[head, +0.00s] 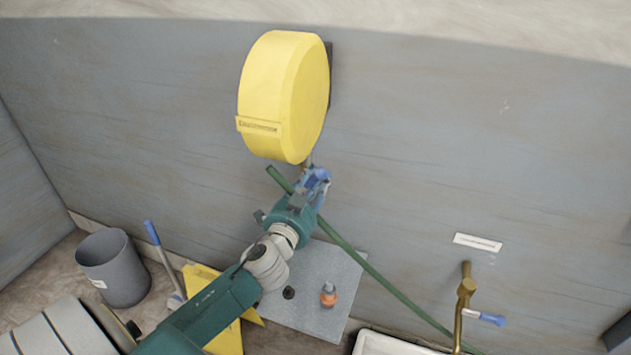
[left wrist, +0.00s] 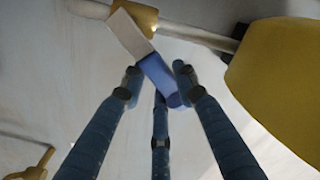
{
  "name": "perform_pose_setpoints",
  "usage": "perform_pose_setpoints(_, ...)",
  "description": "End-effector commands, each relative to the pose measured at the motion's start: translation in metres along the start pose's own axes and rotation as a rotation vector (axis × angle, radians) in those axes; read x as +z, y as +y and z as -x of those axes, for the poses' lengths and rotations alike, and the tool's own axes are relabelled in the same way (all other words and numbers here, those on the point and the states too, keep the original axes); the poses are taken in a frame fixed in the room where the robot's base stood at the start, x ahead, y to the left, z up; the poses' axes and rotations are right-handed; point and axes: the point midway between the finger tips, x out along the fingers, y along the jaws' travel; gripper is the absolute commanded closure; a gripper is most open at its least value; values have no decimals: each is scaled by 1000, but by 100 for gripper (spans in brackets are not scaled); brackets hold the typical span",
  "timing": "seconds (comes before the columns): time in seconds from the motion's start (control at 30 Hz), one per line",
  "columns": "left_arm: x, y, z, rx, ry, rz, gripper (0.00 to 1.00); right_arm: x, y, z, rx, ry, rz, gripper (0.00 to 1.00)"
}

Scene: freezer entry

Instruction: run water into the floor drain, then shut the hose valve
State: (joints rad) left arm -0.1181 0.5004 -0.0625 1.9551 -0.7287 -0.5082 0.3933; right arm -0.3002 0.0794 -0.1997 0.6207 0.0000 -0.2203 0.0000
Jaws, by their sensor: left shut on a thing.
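A yellow hose reel (head: 282,95) is fixed to the grey wall. My left gripper (head: 316,180) is just below it, shut on a blue lever (left wrist: 160,82). In the left wrist view the lever's pale part runs up to a brass valve body (left wrist: 143,18) on a light pipe, and the reel shows at the right (left wrist: 275,85). A green hose (head: 375,275) runs diagonally behind the gripper, down toward the lower right. A small dark round spot (head: 288,292) lies on a grey plate; I cannot tell if it is the drain. No water is visible.
A brass tap (head: 466,288) with a blue lever stands at the right, near a white basin (head: 378,345). A grey bin (head: 113,268), a blue-handled tool (head: 160,255) and a yellow floor sign (head: 226,338) stand at the left. An orange-bottomed object (head: 329,297) sits on the plate.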

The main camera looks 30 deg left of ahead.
Motion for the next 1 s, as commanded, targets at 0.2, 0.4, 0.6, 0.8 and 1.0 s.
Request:
perform_pose_setpoints(0.2, 3, 10, 2, 16, -5, 1, 100, 0, 0, -1, 0, 0, 0, 60)
perform_pose_setpoints(0.4, 4, 13, 2, 18, -6, -27, 100, 0, 0, -2, 0, 0, 0, 60)
perform_pose_setpoints(0.6, 6, 20, 2, 19, -6, -116, 100, 1, 0, -4, 0, 0, 0, 60)
perform_pose_setpoints(0.8, 10, 32, 3, 21, -6, -272, 100, 1, 0, -7, 0, 0, 0, 60)
perform_pose_setpoints(1.0, 17, 43, 3, 22, -5, -446, 100, 2, 0, -12, 0, -1, 0, 60)
